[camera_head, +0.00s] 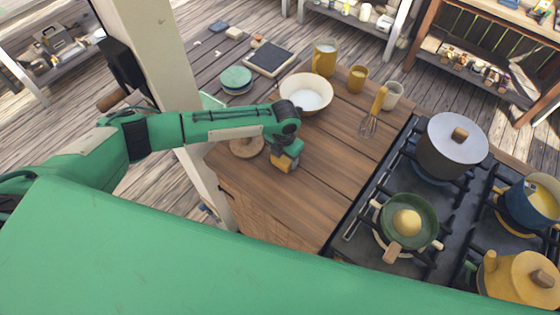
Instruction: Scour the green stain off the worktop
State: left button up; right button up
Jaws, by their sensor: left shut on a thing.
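The wooden worktop (315,180) lies in the middle of the camera_head view. My left arm reaches across it from the left. My left gripper (287,157) is low over the worktop, shut on a small yellow block (284,163) that looks like a sponge. The block is at or close to the wood; I cannot tell whether it touches. I cannot make out a green stain on the bare wood; the arm and gripper hide part of the surface. My right gripper is not in view.
A round wooden piece (246,147) lies left. The stove holds a grey pot (452,145) and green pan (409,222).

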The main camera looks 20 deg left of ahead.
pick_arm(q)
jog(key=shift+w, duration=0.2)
jog(key=shift+d+f, duration=0.1)
jog(key=shift+w+d+f+b, duration=0.1)
jog(key=shift+w+d+b, duration=0.2)
jog(key=shift+w+b, duration=0.45)
jog(key=shift+w+d, duration=0.2)
jog(key=shift+w, duration=0.35)
jog(key=shift+s, duration=0.1)
jog(key=shift+s+a+p, duration=0.15)
jog(key=shift+s+p, duration=0.15)
jog(key=shift+s, duration=0.05)
jog(key=shift+s+a, duration=0.15)
jog(key=shift+s, duration=0.15)
